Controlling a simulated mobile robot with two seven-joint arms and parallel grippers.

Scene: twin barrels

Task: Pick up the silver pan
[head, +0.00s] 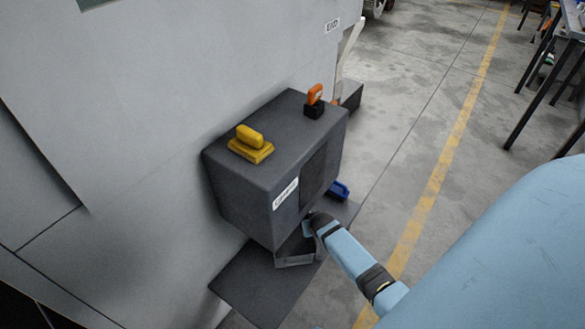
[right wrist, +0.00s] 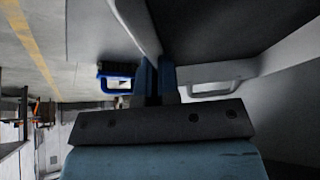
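I cannot make out a silver pan for certain. In the right wrist view a pale grey loop-shaped handle (right wrist: 212,76) shows just right of my right gripper (right wrist: 161,62); what it belongs to is unclear. The gripper's two blue fingers are close together with a narrow dark gap, and I cannot tell whether anything is between them. In the head view my right arm reaches to the lower front of a dark box, beside a small grey open-topped part (head: 295,251); its fingertips are not clear there. My left gripper is not in view.
The dark grey box (head: 235,190) by the wall carries a yellow-handled block (head: 250,141) and an orange-handled item (head: 314,96). A blue item (head: 339,190) sits behind it, and a blue-handled item (right wrist: 118,77) shows left of my fingers. Concrete floor (head: 400,120) is open to the right.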

